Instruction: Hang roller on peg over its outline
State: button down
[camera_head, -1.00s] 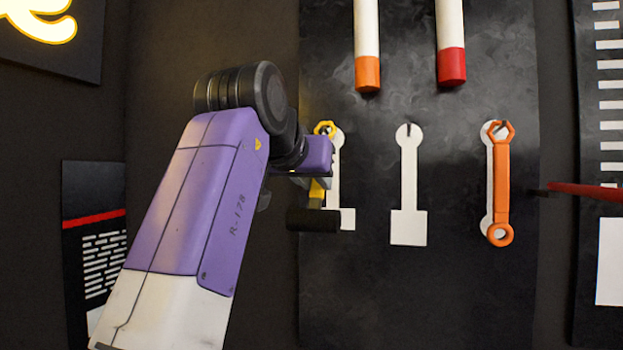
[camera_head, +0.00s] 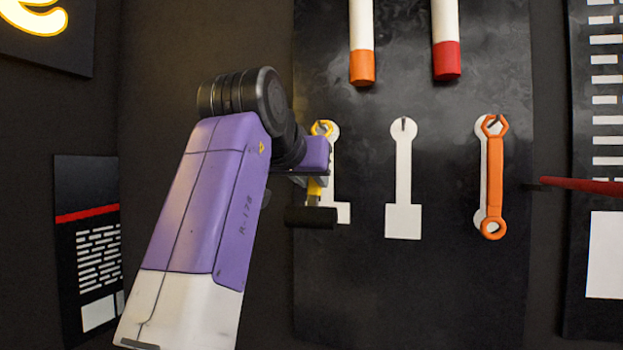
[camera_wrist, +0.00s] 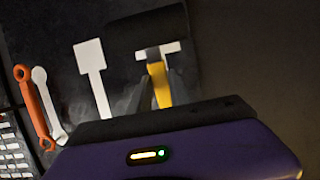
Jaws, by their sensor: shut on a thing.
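The roller has a black cylinder (camera_head: 311,217) at its lower end and a yellow handle ending in a ring (camera_head: 321,128) at the top. My gripper (camera_head: 316,180) is shut on the yellow handle, in front of the left white outline (camera_head: 343,212). The ring overlaps the outline's round top; I cannot tell whether it is around the peg. In the wrist view the fingers (camera_wrist: 154,92) hold the yellow handle (camera_wrist: 159,84), with the black cylinder (camera_wrist: 148,30) above. The left peg is mostly hidden.
A middle white outline (camera_head: 403,170) with a bare peg (camera_head: 403,124) is empty. An orange wrench (camera_head: 494,180) hangs at the right. Orange-tipped (camera_head: 362,67) and red-tipped (camera_head: 446,60) tubes are above. A red rod (camera_head: 580,185) sticks in at the right.

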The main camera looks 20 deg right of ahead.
jog(key=c, duration=1.1)
grip_release()
jog(key=shift+c, duration=0.2)
